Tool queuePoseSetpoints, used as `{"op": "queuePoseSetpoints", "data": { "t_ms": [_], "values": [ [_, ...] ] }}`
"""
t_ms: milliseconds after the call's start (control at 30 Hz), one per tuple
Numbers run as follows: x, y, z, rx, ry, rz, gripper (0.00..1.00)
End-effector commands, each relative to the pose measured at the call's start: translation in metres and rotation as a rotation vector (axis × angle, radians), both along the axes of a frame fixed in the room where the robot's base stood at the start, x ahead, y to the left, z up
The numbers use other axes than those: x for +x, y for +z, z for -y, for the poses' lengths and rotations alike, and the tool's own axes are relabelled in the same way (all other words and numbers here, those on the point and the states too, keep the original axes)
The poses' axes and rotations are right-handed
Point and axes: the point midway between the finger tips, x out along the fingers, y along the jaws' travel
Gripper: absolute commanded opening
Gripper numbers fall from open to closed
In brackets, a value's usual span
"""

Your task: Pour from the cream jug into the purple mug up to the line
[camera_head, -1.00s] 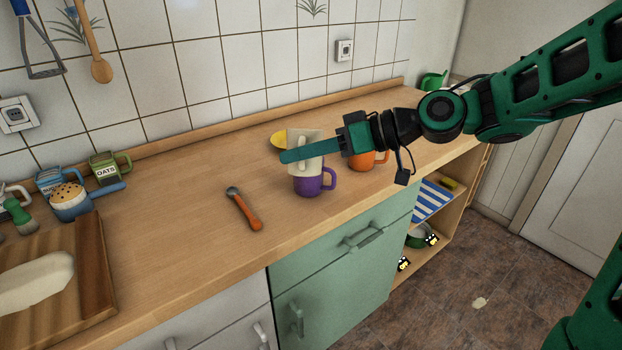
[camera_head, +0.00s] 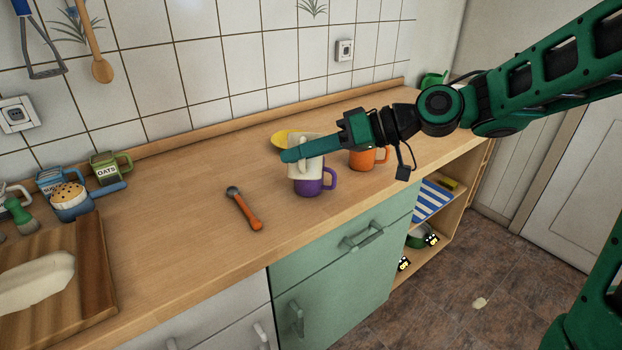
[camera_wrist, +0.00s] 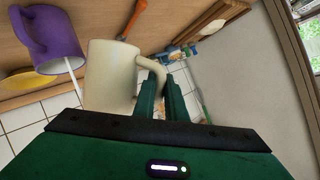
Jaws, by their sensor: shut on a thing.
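The cream jug (camera_head: 310,146) is held tilted above the purple mug (camera_head: 308,186), which stands upright on the counter. My gripper (camera_head: 288,156) is shut on the jug's handle. In the wrist view, the jug (camera_wrist: 108,75) is close up, with its handle between the fingers (camera_wrist: 160,88). A thin white stream (camera_wrist: 73,78) runs from the jug's lip to the mouth of the purple mug (camera_wrist: 52,42). The mug's line and the level inside it cannot be seen.
An orange mug (camera_head: 365,160) stands to the right behind the purple mug. A yellow dish (camera_head: 283,138) lies behind the jug. An orange-handled tool (camera_head: 244,209) lies to the left, with free counter around it. A cutting board (camera_head: 90,275) is at the far left.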

Motion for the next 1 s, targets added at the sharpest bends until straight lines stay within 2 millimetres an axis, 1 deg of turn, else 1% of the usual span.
{"op": "queuePoseSetpoints", "data": {
  "t_ms": [100,200,467,667,900,1000],
  "values": [
    [0.0032,0.0003,0.0002,0.008,0.001,-0.056,0.0],
    [0.0031,0.0002,0.0001,0.01,0.0,-0.069,0.0],
    [0.0029,0.0002,0.0001,0.009,0.0,-0.067,0.0],
    [0.0007,0.0001,-0.0002,0.003,0.0,-0.015,0.0],
    [0.001,0.0001,-0.0001,0.004,0.0,-0.017,0.0],
    [0.0023,0.0,-0.0001,0.007,0.002,-0.045,0.0]
  ]
}}
